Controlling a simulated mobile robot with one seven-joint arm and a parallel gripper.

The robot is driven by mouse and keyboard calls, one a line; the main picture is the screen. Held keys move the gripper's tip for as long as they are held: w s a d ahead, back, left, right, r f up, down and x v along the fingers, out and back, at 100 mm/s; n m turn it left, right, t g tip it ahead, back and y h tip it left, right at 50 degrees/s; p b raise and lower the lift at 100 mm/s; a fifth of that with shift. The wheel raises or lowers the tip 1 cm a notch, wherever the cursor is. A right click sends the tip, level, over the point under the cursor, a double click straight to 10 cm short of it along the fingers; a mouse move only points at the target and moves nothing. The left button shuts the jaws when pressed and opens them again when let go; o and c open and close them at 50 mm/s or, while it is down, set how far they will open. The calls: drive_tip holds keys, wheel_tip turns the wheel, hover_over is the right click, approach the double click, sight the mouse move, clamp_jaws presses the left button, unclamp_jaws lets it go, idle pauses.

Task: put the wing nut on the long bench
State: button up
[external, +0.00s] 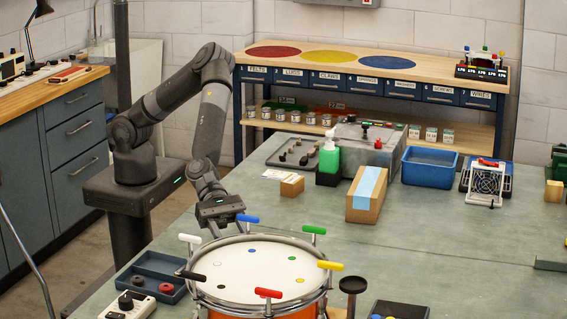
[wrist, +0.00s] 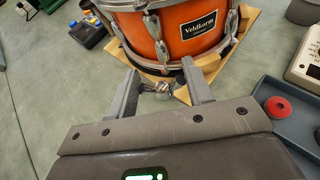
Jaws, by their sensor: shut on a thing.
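My gripper (wrist: 162,88) is shut on a small silvery metal piece (wrist: 161,87), which appears to be the wing nut; its shape is partly unclear. It is held between the fingertips, just in front of the orange drum (wrist: 180,38). In the external view, my gripper (external: 214,226) points down at the far left rim of the drum (external: 262,265), and the held piece cannot be made out there. A long wooden-topped bench (external: 440,74) with red, yellow and blue discs stands against the back wall. The drum stands on a large green-topped bench (external: 470,240).
Coloured T-handles ring the drum, including a white one (external: 189,239) and a blue one (external: 247,218). A cardboard box (external: 366,205), green bottle (external: 329,155) and blue bin (external: 429,167) stand between drum and back bench. A dark tray (external: 155,272) lies left of the drum.

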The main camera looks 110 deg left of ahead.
drive_tip(key=w+a+f, duration=0.1)
drive_tip(key=w+f, duration=0.1)
drive_tip(key=w, duration=0.1)
drive_tip(key=w+f, duration=0.2)
drive_tip(key=w, duration=0.1)
drive_tip(key=w+a+f, duration=0.1)
drive_tip(key=w+f, duration=0.1)
drive_tip(key=w, duration=0.1)
drive_tip(key=shift+w+a+f, duration=0.2)
drive_tip(key=shift+a+f, duration=0.15)
drive_tip(key=shift+f, duration=1.95)
drive_tip(key=shift+f, duration=0.15)
drive_tip(key=o, duration=1)
drive_tip(key=shift+o, duration=0.2)
